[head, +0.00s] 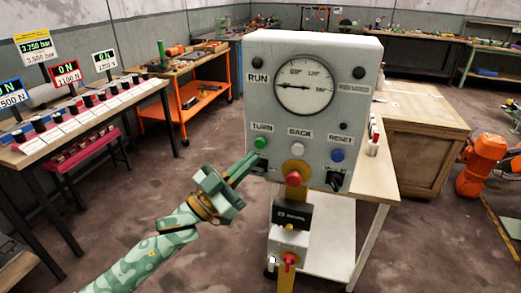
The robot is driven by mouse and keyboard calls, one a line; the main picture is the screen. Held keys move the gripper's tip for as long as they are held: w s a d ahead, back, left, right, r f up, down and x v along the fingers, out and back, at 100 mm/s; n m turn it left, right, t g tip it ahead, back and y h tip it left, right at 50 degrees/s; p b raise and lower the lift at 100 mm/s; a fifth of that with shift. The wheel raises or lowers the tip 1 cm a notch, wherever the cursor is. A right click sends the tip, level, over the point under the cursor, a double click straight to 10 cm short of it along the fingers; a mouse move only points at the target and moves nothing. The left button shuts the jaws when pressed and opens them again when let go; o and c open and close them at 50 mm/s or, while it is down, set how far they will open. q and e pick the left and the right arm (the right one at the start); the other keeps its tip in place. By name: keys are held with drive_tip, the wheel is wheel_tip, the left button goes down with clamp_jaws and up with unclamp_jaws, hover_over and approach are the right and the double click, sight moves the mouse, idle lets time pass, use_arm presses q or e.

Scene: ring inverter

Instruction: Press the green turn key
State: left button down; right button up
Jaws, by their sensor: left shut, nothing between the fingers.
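The green turn key (261,142) sits under a "TURN" label on the left of a light grey control box. A white key (300,146) under "BACK" and a blue key (337,155) under "RESET" are to its right. My left gripper (255,157) comes in from the lower left, its fingers shut and empty. Its fingertips are just below and left of the green key; I cannot tell whether they touch the box face. My right gripper is out of view.
The control box (310,100) carries a round gauge (304,86). Below the keys are a red button (293,179), dark knobs and a yellow post. A wooden crate (420,150) stands right, a bench (80,125) with signs left. Open floor lies around.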

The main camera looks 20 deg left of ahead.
sight(261, 143)
use_arm(q)
drive_tip(key=shift+w, duration=1.1)
drive_tip(key=shift+w+r, duration=0.1)
drive_tip(key=shift+w, duration=0.05)
idle(1.2)
drive_tip(key=shift+w, duration=0.25)
drive_tip(key=shift+w, duration=0.45)
idle(0.7)
idle(0.3)
drive_tip(key=shift+s+p, duration=0.5)
drive_tip(key=shift+s, duration=0.4)
